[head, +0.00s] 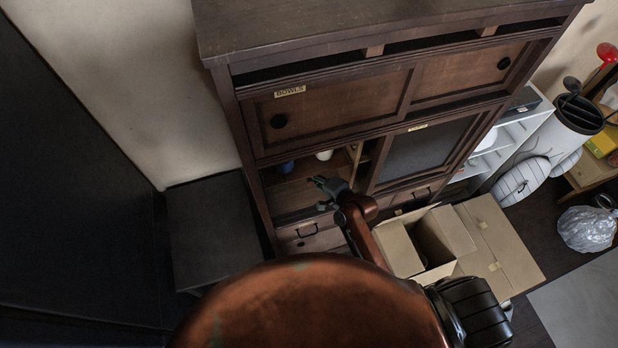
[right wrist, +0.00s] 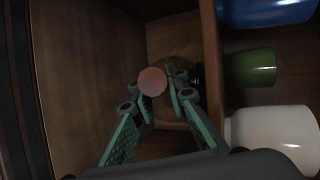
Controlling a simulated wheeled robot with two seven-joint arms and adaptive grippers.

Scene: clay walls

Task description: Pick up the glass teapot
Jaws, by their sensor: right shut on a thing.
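The glass teapot (right wrist: 152,81) shows only faintly in the right wrist view, in a dim wooden compartment. I make out a pale pinkish round part and a dim see-through outline around it; its handle and spout are not clear. My right gripper (right wrist: 160,88) has its green fingers closed in on it, one on each side of the round part. In the head view my right gripper (head: 328,187) reaches into the open lower compartment of the dark cabinet (head: 330,110); the teapot cannot be made out there. My left gripper is not in view.
A wooden divider (right wrist: 210,70) separates the teapot from a blue vessel (right wrist: 265,10), a green cup (right wrist: 250,68) and a white vessel (right wrist: 275,135) on its right. An open cardboard box (head: 440,238) stands before the cabinet. A dark bench (head: 215,230) is at left.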

